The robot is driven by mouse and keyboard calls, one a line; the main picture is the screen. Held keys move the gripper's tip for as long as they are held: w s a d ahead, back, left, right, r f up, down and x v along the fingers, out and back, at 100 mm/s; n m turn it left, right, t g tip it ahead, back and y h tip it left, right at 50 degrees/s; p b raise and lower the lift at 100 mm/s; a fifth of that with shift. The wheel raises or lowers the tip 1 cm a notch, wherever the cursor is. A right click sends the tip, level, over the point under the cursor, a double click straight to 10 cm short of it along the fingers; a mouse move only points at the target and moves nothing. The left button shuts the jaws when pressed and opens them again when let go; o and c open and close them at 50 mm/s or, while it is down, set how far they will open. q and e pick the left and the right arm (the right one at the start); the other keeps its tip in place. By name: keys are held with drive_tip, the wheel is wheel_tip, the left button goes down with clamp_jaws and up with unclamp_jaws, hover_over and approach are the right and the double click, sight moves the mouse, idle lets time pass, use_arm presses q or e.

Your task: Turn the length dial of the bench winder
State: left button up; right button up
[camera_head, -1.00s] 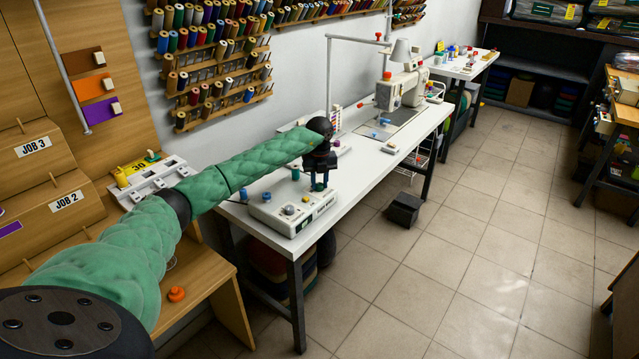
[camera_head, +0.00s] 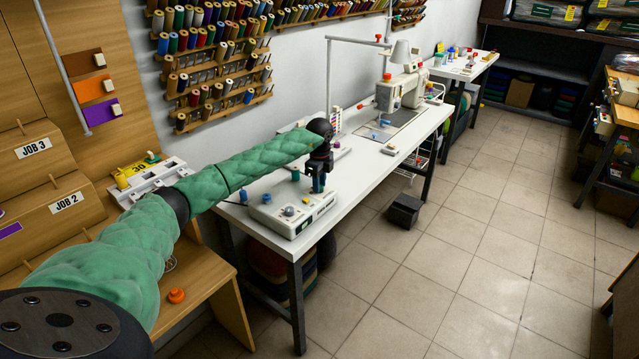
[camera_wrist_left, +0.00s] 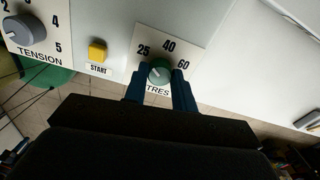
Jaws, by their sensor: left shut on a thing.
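The bench winder (camera_head: 272,217) is a pale box on the near end of the white table. In the left wrist view its panel shows the green length dial (camera_wrist_left: 159,69), with 25, 40 and 60 printed around it and a partly hidden word ending in "TRES" below. My left gripper (camera_head: 318,188) reaches down at the winder's right end. In the left wrist view the gripper (camera_wrist_left: 160,84) has one dark finger on each side of the dial and is shut on it. I cannot tell exactly which number the dial points to. My right gripper is not in view.
The winder also carries a grey tension knob (camera_wrist_left: 25,30) and a yellow start button (camera_wrist_left: 97,51). A sewing machine (camera_head: 402,88) stands farther along the table. Thread racks (camera_head: 215,60) line the wall. The tiled floor (camera_head: 470,240) to the right is mostly clear.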

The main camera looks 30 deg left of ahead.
use_arm(q)
drive_tip(key=shift+n, duration=0.6)
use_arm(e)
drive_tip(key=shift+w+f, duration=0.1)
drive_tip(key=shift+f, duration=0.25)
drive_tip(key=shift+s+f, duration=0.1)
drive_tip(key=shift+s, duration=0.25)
use_arm(q)
drive_tip(key=o, duration=1)
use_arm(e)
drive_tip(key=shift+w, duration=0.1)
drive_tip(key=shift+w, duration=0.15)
